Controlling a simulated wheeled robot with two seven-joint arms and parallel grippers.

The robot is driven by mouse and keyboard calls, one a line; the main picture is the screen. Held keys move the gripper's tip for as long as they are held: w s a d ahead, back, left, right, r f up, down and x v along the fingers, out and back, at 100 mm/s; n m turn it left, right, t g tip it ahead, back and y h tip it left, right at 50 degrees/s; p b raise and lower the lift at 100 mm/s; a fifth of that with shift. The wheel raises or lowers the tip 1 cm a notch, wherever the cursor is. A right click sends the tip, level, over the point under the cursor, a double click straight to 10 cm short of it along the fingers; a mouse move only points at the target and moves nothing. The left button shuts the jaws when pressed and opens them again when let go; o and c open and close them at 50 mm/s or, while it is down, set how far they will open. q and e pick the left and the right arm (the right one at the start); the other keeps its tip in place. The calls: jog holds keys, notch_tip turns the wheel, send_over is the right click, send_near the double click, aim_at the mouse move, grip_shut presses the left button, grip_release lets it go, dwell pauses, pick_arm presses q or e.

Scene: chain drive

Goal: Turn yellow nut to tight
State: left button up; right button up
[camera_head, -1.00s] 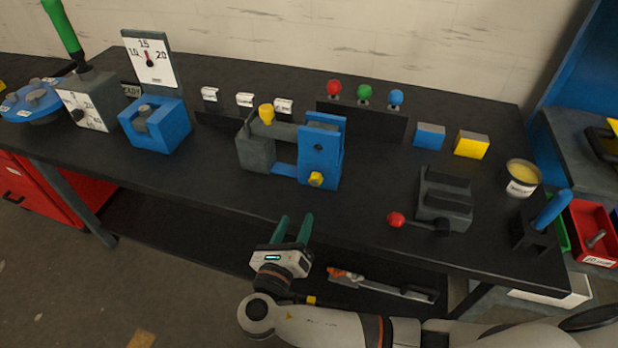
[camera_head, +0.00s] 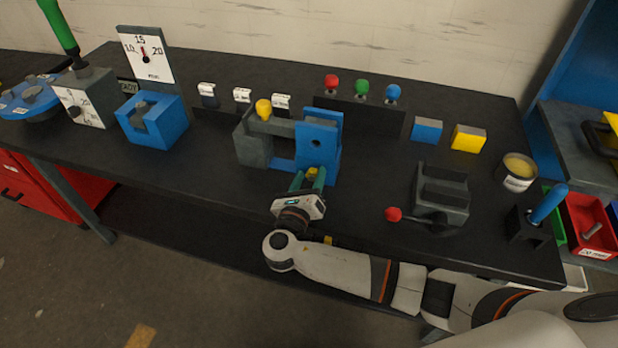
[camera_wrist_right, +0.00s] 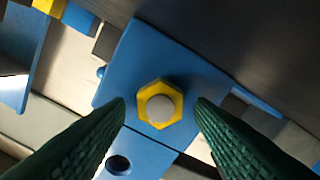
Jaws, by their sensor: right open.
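The yellow nut (camera_head: 312,173) sits low on the front face of the blue bracket (camera_head: 318,150). In the right wrist view the nut (camera_wrist_right: 160,104) is a yellow hexagon around a grey bolt end, on the blue plate (camera_wrist_right: 172,62). My right gripper (camera_head: 307,181) is open, with its green fingers on either side of the nut. In the right wrist view the fingertips (camera_wrist_right: 160,112) stand left and right of the nut, with a gap on each side. My left gripper is out of view.
A yellow knob (camera_head: 264,108) tops the grey block left of the bracket. A red-knobbed lever (camera_head: 394,214) and grey fixture (camera_head: 442,195) stand to the right. A blue vise block (camera_head: 152,125) is at the left.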

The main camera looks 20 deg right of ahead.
jog(key=c, duration=1)
jog(key=m+p, duration=0.1)
jog(key=m, duration=0.2)
jog(key=shift+s+d+m, duration=0.1)
jog(key=shift+d+m, duration=0.05)
jog(key=shift+m, duration=1.75)
jog(key=o, duration=1)
jog(key=shift+r, duration=0.1)
